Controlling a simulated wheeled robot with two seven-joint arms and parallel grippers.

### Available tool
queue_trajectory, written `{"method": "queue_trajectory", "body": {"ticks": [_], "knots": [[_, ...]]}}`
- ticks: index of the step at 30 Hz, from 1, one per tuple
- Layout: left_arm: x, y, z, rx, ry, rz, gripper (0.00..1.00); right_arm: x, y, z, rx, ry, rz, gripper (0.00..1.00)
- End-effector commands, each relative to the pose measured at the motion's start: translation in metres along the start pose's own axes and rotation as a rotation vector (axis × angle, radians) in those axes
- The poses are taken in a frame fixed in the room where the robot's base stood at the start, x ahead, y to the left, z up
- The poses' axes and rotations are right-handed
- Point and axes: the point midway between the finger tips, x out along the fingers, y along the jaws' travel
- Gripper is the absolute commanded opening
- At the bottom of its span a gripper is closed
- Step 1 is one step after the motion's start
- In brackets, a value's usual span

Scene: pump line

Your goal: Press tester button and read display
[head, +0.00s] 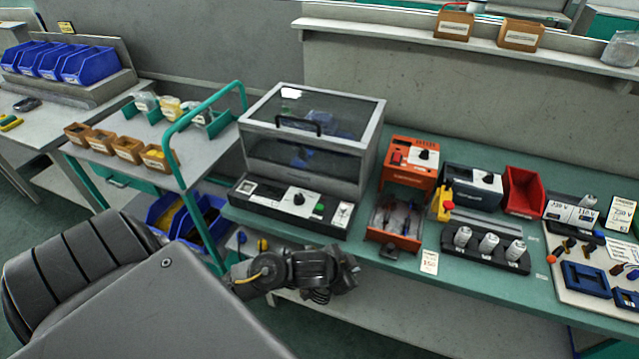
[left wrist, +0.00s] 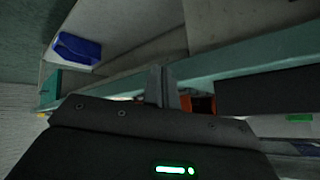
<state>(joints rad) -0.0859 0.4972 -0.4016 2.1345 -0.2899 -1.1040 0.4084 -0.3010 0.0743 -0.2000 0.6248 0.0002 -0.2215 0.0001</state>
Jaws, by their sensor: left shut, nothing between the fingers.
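A grey test box (head: 362,145) with a clear lid stands on the green bench. Its dark front panel (head: 270,207) carries a white plate with a black knob (head: 298,199), a green button (head: 320,207) and pale label-like squares. No reading can be made out on it. My left gripper (head: 345,268) is low in front of the bench edge, below and to the right of the panel, apart from it. In the left wrist view its two fingers (left wrist: 160,84) are together and empty. My right gripper is not in view.
Right of the box stand an orange unit (head: 408,157), a dark blue unit with a knob (head: 473,187), a red bin (head: 524,191) and a black holder (head: 488,247) with white cylinders. A green-railed cart (head: 205,165) is at left. The bench edge is close to my arm.

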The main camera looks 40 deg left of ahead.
Motion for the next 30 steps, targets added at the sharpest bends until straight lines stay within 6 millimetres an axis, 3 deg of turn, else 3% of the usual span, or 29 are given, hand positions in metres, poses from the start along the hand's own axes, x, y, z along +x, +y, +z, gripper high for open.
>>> {"method": "queue_trajectory", "body": {"ticks": [1, 3, 6, 9, 15, 18, 22, 30], "knots": [[-0.008, -0.016, -0.026, 0.06, 0.052, -0.012, 0.0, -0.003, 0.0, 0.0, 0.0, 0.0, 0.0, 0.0], [-0.016, -0.033, -0.055, 0.139, 0.112, -0.012, 0.0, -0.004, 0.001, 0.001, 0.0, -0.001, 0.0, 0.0], [-0.033, -0.065, -0.085, 0.256, 0.163, -0.013, 0.0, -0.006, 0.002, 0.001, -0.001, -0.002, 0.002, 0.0], [-0.055, -0.105, -0.099, 0.344, 0.159, -0.023, 0.0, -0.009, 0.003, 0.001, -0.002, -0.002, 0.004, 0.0], [-0.099, -0.179, -0.092, 0.392, 0.064, -0.07, 0.0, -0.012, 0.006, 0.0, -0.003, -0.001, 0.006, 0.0], [-0.113, -0.2, -0.085, 0.382, 0.027, -0.088, 0.0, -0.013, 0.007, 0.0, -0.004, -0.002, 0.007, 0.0], [-0.123, -0.212, -0.08, 0.371, 0.003, -0.1, 0.0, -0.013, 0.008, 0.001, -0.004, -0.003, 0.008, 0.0], [-0.124, -0.214, -0.079, 0.367, -0.002, -0.102, 0.0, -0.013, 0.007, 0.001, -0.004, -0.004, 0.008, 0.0]]}}
